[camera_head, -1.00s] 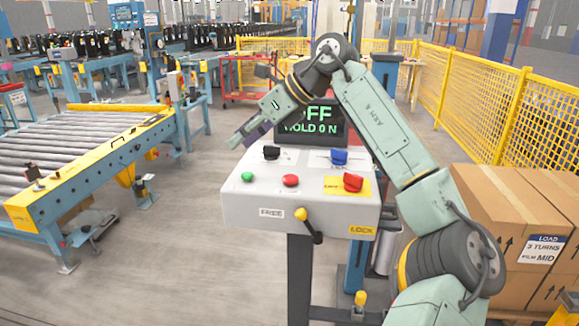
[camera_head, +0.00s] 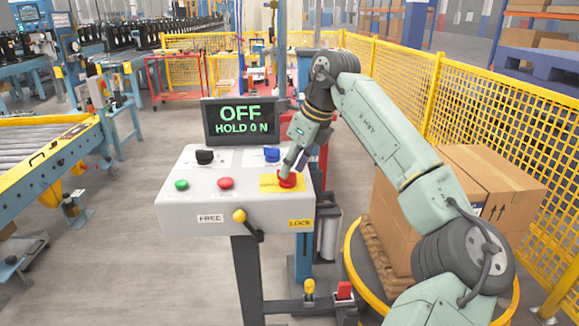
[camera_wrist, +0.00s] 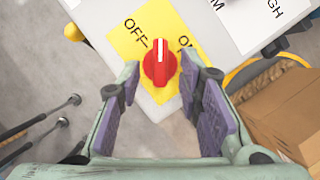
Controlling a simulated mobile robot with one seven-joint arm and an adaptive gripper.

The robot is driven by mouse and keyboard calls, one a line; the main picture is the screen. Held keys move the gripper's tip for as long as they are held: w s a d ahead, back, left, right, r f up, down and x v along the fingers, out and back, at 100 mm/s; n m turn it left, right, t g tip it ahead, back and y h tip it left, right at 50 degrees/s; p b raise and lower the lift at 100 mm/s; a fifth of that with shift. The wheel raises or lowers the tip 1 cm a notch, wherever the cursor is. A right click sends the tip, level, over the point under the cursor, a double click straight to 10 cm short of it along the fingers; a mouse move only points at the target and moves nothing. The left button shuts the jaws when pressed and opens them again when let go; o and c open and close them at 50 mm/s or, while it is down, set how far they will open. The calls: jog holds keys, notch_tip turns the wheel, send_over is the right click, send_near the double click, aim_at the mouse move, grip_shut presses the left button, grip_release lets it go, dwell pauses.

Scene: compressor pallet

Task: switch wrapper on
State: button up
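The control box (camera_head: 190,212) stands on a post, and the display (camera_head: 240,122) above it reads "OFF HOLD 0 N". The red rotary switch (camera_head: 288,180) sits on a yellow plate at the box's right. In the wrist view the red switch (camera_wrist: 159,62) has its white mark pointing up, between OFF at left and a partly hidden ON at right. My gripper (camera_wrist: 165,100) is open, its purple pads on either side of the switch's near end, with gaps showing. In the head view my gripper (camera_head: 288,163) is right at the switch, and its fingers partly hide it.
The box also carries a green button (camera_head: 182,184), a red button (camera_head: 225,183), a black knob (camera_head: 204,157), a blue knob (camera_head: 272,154) and a yellow-tipped lever (camera_head: 240,216) between FREE and LOCK labels. Cartons (camera_head: 470,180) stand on a turntable at right, beside yellow fencing (camera_head: 500,110).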

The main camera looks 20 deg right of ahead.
jog(key=shift+x, duration=1.05)
jog(key=shift+c, duration=0.2)
grip_shut()
